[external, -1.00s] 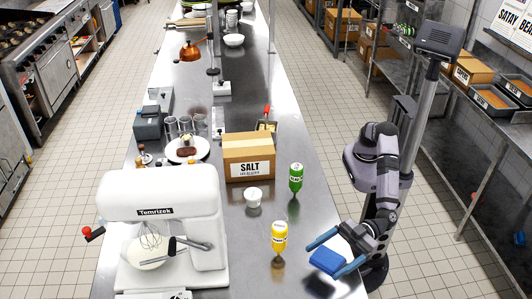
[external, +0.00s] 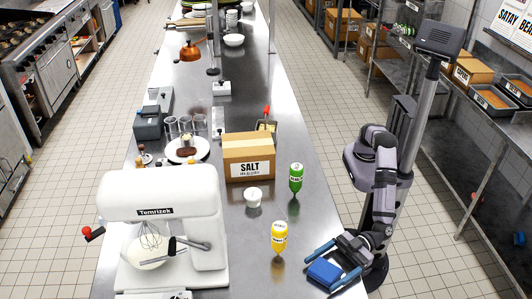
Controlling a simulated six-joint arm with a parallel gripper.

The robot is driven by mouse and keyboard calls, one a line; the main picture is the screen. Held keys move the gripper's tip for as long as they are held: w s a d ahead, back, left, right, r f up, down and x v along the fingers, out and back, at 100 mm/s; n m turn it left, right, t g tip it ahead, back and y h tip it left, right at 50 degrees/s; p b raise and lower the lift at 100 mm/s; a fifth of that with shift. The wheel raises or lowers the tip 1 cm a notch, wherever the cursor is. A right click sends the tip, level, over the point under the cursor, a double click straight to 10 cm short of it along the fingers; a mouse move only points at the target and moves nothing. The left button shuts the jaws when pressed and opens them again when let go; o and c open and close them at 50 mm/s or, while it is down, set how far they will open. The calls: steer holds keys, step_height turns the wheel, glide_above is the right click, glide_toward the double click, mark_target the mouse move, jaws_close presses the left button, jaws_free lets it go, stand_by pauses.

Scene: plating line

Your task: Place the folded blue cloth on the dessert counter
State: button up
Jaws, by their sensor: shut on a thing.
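The folded blue cloth (external: 324,272) is a small blue block-like bundle near the front right edge of the long steel counter (external: 300,232). My gripper (external: 320,274) has blue fingers on either side of the cloth and is shut on it. The cloth is at or just above the counter surface; I cannot tell whether it touches. No label on the counter marks it as the dessert counter. A plate with a dessert (external: 187,150) stands farther back on it.
A yellow bottle (external: 279,237) stands just left of my gripper. A green bottle (external: 296,177), a white cup (external: 253,196) and a salt box (external: 249,157) stand behind. A white mixer (external: 162,200) fills the front left. Bare steel lies around the yellow bottle.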

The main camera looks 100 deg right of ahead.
steer(key=shift+f, duration=0.15)
steer(key=o, duration=0.9)
steer(key=shift+o, duration=0.2)
steer(key=shift+r, duration=0.2)
steer(key=b+v, duration=0.1)
steer(key=v, duration=1.1)
